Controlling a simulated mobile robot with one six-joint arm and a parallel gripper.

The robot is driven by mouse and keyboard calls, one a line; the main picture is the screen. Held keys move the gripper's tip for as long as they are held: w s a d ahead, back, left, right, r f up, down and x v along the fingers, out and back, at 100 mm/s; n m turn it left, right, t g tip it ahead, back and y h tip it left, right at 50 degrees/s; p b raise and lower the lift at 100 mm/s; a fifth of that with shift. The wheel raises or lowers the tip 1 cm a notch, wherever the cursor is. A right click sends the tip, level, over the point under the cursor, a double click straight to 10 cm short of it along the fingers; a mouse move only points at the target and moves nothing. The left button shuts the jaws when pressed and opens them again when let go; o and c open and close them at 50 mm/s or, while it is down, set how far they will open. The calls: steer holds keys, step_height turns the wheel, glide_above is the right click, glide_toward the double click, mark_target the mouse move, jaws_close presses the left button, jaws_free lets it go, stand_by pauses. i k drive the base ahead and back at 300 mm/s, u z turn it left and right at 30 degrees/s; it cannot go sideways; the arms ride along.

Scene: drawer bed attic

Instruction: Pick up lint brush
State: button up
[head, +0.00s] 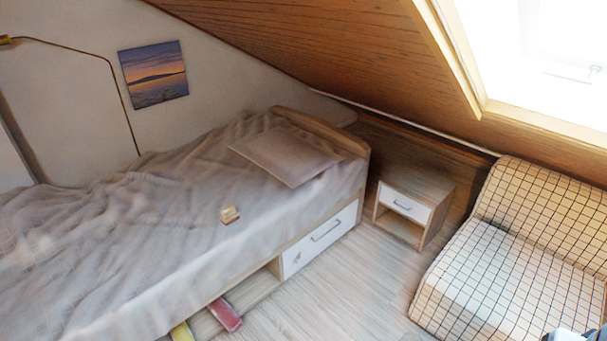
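A small tan and cream object (230,214) lies on the bed's cover near its front edge. It may be the lint brush, but it is too small to tell for sure. A red object (225,315) and a yellow object (181,332) show in the open space low at the bed's front; I cannot tell what they are. My gripper's fingers do not show. Only a small grey and blue piece, perhaps of my arm, shows at the bottom right corner.
The bed (150,230) has a pillow (285,155) and a white-fronted drawer (320,238). A nightstand (440,190) stands right of it. A checkered chair (510,270) fills the right side. Bare floor (345,290) lies between bed and chair. The sloped ceiling (330,60) hangs above.

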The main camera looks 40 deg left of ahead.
mark_target(230, 215)
steer(key=u, duration=1.75)
steer(key=i, duration=1)
steer(key=u, duration=0.45)
steer(key=i, duration=1.25)
steer(key=z, duration=0.05)
